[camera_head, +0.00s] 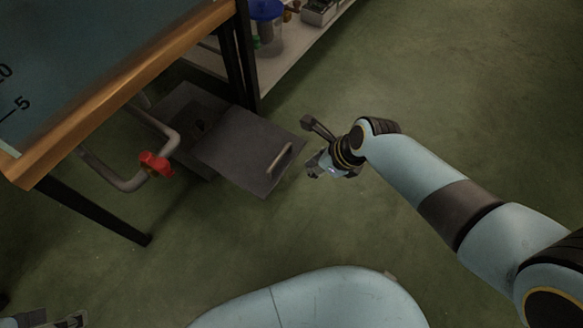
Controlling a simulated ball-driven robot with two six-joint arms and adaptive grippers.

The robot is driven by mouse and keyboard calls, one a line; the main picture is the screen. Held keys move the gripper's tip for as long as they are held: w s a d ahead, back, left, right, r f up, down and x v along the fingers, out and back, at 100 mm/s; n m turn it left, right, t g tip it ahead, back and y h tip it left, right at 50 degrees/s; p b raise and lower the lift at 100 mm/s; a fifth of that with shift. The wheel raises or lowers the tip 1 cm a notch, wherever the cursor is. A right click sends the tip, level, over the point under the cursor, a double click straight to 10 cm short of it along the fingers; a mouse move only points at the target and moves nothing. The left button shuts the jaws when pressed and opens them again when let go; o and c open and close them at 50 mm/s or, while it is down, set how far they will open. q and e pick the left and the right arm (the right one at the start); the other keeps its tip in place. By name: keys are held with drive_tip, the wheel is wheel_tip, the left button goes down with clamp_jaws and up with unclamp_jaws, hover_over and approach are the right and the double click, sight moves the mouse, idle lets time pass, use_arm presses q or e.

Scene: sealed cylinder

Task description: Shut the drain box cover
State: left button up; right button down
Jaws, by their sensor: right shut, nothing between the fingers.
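The drain box (180,105) is a dark grey box on the floor beneath the table. Its grey cover (235,150) stands open, reaching out to the right of the box, and part of the box's dark inside shows. A pale bar handle (280,158) sits near the cover's right end. My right gripper (314,165) is shut and empty, just right of the cover and its handle; I cannot tell whether it touches the cover's edge. My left gripper (70,319) shows only in part at the bottom left corner, far from the box.
A wood-edged table (120,85) with dark legs stands over the box at the left. A grey pipe with a red valve handle (155,164) runs beside the box. A low shelf (290,50) holds a blue-lidded container (267,28). The floor right and front is clear.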

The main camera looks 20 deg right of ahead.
sight(283, 169)
use_arm(q)
wheel_tip(283, 169, down, 7)
drive_tip(key=w+t+b, duration=0.2)
drive_tip(key=t+b, duration=0.3)
drive_tip(key=t, duration=0.2)
drive_tip(key=shift+w+d+f+h, duration=0.2)
drive_tip(key=shift+w+d+h, duration=0.05)
drive_tip(key=shift+d+h, duration=0.1)
use_arm(e)
drive_tip(key=w+a+f, duration=0.4)
drive_tip(key=w, duration=0.1)
drive_tip(key=shift+f, duration=0.4)
drive_tip(key=shift+w, duration=0.15)
